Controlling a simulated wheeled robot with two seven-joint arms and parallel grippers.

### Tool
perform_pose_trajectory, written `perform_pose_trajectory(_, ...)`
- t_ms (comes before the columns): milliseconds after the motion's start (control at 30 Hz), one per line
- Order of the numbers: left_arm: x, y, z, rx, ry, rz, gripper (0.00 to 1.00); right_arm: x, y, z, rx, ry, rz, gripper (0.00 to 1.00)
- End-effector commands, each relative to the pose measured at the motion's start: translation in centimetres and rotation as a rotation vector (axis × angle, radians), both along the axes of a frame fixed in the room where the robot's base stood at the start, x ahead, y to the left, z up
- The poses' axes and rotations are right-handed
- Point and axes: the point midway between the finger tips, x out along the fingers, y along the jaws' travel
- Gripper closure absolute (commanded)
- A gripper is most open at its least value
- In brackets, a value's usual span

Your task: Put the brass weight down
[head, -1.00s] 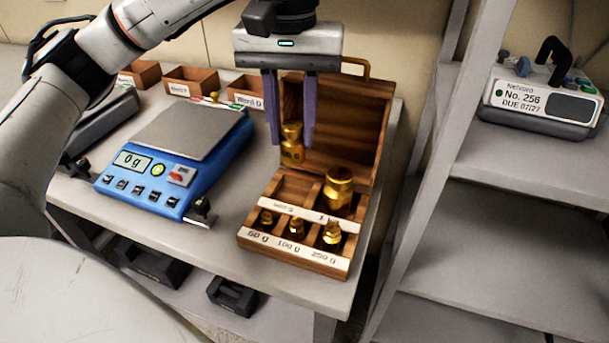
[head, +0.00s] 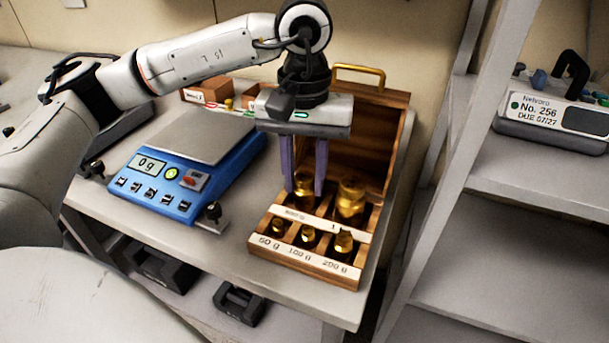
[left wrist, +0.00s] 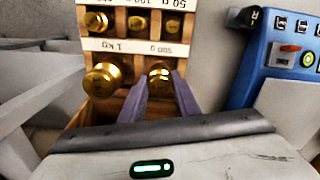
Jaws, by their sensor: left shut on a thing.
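My left gripper (head: 304,186) points straight down over the wooden weight box (head: 308,268) and is shut on a brass weight (head: 304,196). The weight is upright in the back-left compartment, and its lower part is hidden behind the label strip. I cannot tell if it touches the compartment floor. In the left wrist view the held weight (left wrist: 160,76) is between the finger ends, beside the label "500 g". A larger brass weight (head: 350,203) stands in the neighbouring compartment, labelled "1 kg" in the left wrist view. My right gripper is not in view.
Several small brass weights (head: 308,236) stand in the front row. The box's open lid (head: 360,140) rises behind my gripper. A blue scale (head: 183,165) reading 0 g stands to the left. A shelf upright (head: 440,150) is close on the right.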

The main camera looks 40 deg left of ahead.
Motion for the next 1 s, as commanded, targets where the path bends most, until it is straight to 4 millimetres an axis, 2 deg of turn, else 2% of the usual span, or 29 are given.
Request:
perform_pose_trajectory(33, 0.0, 0.0, -0.3, 0.0, 0.0, 0.0, 0.7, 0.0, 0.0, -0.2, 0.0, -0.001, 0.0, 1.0)
perform_pose_trajectory(133, 0.0, 0.0, -0.1, 0.0, 0.0, 0.0, 0.53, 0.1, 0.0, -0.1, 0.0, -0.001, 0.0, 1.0)
perform_pose_trajectory(400, 0.0, 0.0, -0.1, 0.0, 0.0, 0.0, 0.53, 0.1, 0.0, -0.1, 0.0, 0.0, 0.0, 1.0)
perform_pose_trajectory(567, 0.1, 0.0, 0.9, 0.0, -0.002, 0.0, 0.53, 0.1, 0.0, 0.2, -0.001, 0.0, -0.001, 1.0)
perform_pose_trajectory(667, 0.1, -0.1, 2.5, 0.0, -0.004, 0.0, 0.53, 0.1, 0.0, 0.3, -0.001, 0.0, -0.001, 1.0)
perform_pose_trajectory(900, 0.1, -0.1, 7.9, -0.001, -0.003, -0.001, 0.53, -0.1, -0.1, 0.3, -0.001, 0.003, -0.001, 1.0)
perform_pose_trajectory(1000, 0.1, 0.0, 10.0, 0.001, -0.004, 0.0, 0.53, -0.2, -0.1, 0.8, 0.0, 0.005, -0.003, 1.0)
